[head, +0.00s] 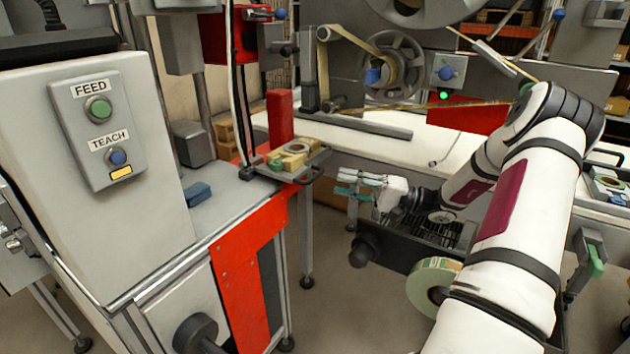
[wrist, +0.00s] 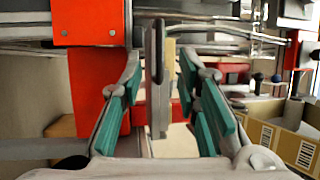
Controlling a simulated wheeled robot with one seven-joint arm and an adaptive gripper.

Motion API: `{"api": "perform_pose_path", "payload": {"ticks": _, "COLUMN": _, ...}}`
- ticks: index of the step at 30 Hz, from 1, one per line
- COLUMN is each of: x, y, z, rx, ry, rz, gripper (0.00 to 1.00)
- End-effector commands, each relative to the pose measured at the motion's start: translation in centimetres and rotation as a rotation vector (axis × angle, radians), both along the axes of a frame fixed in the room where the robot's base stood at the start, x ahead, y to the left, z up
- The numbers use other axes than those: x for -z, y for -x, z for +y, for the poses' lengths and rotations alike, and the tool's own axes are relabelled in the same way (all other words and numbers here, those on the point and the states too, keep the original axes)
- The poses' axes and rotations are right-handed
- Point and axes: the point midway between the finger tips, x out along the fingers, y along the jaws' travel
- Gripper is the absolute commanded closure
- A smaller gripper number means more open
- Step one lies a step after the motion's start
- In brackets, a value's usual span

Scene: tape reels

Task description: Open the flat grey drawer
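The flat grey drawer (head: 306,166) appears in the head view as a shallow tray at the far right end of the red-fronted bench. A tape roll on a yellowish block lies on it, and a handle stands at its right side. My gripper (head: 350,186) is just right of and slightly below it, green-padded fingers pointing left. In the wrist view my gripper (wrist: 160,95) is open. A narrow grey piece, apparently the drawer's handle or edge (wrist: 158,75), shows upright between the fingers. I see no contact; its distance from the pads is unclear.
A red block (head: 280,117) stands behind the drawer. The grey control box (head: 70,190) with FEED and TEACH buttons is at left. A white worktop with tape reels (head: 392,65) lies behind my arm. Cardboard boxes (wrist: 285,135) show at right in the wrist view.

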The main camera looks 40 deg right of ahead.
Motion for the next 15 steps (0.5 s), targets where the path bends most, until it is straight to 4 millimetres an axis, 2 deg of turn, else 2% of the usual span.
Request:
{"api": "perform_pose_path", "payload": {"ticks": 6, "x": -0.6, "y": -3.1, "z": 2.9, "rx": -0.004, "ry": 0.001, "rz": -0.001, "gripper": 0.7}}
{"api": "perform_pose_path", "payload": {"ticks": 15, "x": -1.2, "y": -5.5, "z": 5.1, "rx": -0.001, "ry": 0.0, "rz": 0.0, "gripper": 0.7}}
